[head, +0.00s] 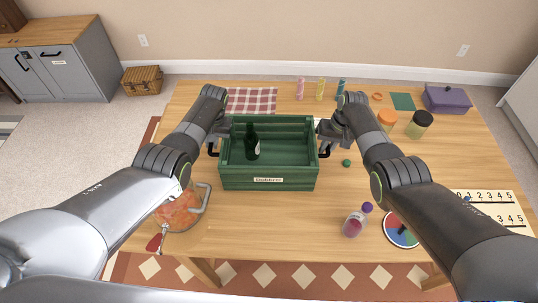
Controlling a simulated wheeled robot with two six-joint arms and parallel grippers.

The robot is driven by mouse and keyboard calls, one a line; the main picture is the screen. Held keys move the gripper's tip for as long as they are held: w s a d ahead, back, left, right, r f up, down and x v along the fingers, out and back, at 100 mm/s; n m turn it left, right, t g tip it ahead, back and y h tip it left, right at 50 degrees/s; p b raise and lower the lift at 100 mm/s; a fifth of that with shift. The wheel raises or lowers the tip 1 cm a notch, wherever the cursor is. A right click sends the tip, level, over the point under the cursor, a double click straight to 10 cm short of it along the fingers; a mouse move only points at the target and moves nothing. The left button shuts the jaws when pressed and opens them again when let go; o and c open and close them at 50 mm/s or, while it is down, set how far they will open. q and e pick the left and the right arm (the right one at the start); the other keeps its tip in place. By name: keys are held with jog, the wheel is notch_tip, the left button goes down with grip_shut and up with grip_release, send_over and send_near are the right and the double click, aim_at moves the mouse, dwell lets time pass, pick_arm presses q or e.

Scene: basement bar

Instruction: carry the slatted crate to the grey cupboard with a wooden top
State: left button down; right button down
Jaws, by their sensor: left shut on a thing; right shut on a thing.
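The green slatted crate (268,182) is at the middle of the wooden table, with a pale label on its near wall and a dark green bottle (252,142) standing inside it. My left gripper (214,146) is shut on the crate's left side at the dark handle. My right gripper (323,146) is shut on the crate's right side at its handle. The fingertips are small and partly hidden by my wrists. I cannot tell whether the crate touches the table. The grey cupboard with a wooden top (62,74) stands at the far left, against the wall.
The wooden table (280,222) also bears a checked cloth (252,98), a pot (180,210), a pink bottle (354,222), a colour disc (402,229), jars (419,125) and a purple box (447,98). A wicker basket (142,80) sits on the floor beside the cupboard. Carpet lies between table and cupboard.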

pick_arm(q)
jog(key=shift+w+r, duration=0.1)
jog(key=shift+r, duration=0.15)
pick_arm(e)
jog(key=shift+w+r, duration=0.1)
jog(key=shift+r, duration=0.1)
